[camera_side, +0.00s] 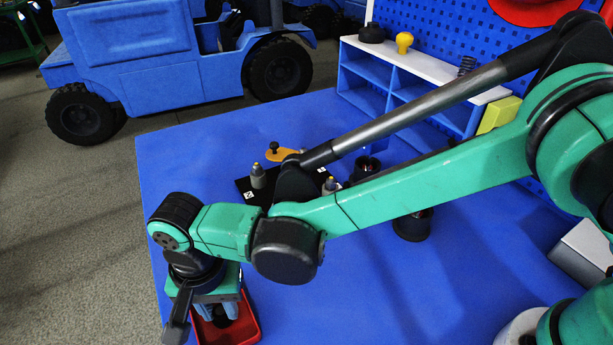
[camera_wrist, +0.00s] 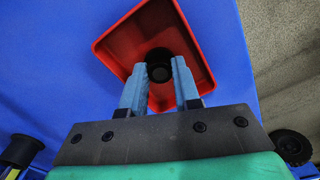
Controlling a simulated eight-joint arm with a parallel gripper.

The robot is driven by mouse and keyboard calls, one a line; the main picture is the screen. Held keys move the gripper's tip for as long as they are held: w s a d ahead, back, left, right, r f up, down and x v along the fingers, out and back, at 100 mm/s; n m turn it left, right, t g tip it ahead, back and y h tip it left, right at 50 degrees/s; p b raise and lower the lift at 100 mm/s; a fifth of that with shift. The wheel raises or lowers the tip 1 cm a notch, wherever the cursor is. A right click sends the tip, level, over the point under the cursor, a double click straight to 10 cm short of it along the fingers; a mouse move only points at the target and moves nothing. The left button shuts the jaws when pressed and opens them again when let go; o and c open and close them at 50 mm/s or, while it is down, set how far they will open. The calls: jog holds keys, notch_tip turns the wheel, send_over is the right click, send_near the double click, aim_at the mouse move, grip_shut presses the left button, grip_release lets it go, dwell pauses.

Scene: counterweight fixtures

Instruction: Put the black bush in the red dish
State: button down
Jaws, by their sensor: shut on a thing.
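The red dish (camera_wrist: 112,47) is a shallow square tray with raised walls; in the side view (camera_side: 247,336) it is partly hidden by my arm. My gripper (camera_wrist: 159,70) is over the dish, its two blue fingers pointing into it. The fingers are shut on the black bush (camera_wrist: 159,72), a short round black piece with a dark middle, seen within the dish's outline in the wrist view. In the side view my gripper (camera_side: 214,311) is at the dish, and I cannot tell whether the bush touches the dish floor.
A black plate (camera_side: 243,187) with grey yellow-tipped posts (camera_side: 258,178) lies behind my arm, beside an orange piece (camera_side: 281,154). Black cups (camera_side: 412,226) stand to the right. A shelf (camera_side: 366,68) stands at the back. The blue table is clear left of the plate.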

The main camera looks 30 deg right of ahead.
aim_at(220, 311)
jog(key=c, duration=0.6)
grip_release()
jog(key=shift+f, duration=0.15)
jog(key=shift+c, duration=0.2)
notch_tip(220, 311, up, 12)
jog(key=w+d+r+n+t+y, duration=0.1)
jog(key=w+d+r, duration=0.1)
jog(key=d, duration=0.5)
jog(key=w+d+r+n+t, duration=0.1)
jog(key=w+d+r, duration=0.1)
jog(key=d, duration=0.6)
jog(key=s+d+f+n+t, duration=0.1)
jog(key=s+d+t, duration=0.1)
jog(key=d, duration=0.6)
jog(key=s+d+f+n+t+h, duration=0.1)
jog(key=s+d+f+t, duration=0.1)
jog(key=d, duration=0.7)
jog(key=shift+s+n+t, duration=0.3)
jog(key=shift+s+t, duration=0.3)
jog(key=shift+s, duration=0.05)
jog(key=shift+f, duration=0.1)
